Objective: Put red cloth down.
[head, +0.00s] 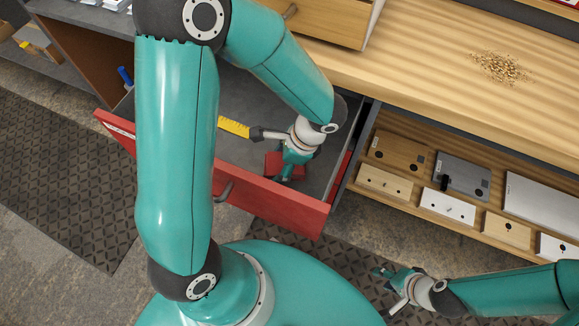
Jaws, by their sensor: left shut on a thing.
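The red cloth (272,164) shows as a small red patch inside the open red-fronted drawer (225,179), low and near the drawer's right end. My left gripper (288,175) reaches down into the drawer and is shut on the cloth. The gripper hides part of the cloth, and I cannot tell whether the cloth touches the drawer floor. My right gripper (388,290) is open and empty, low over the floor at the bottom of the view.
A wooden bench (430,60) with a pile of crumbs (499,68) is behind. A shelf at right holds several blocks and plates. My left arm covers the drawer's left part.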

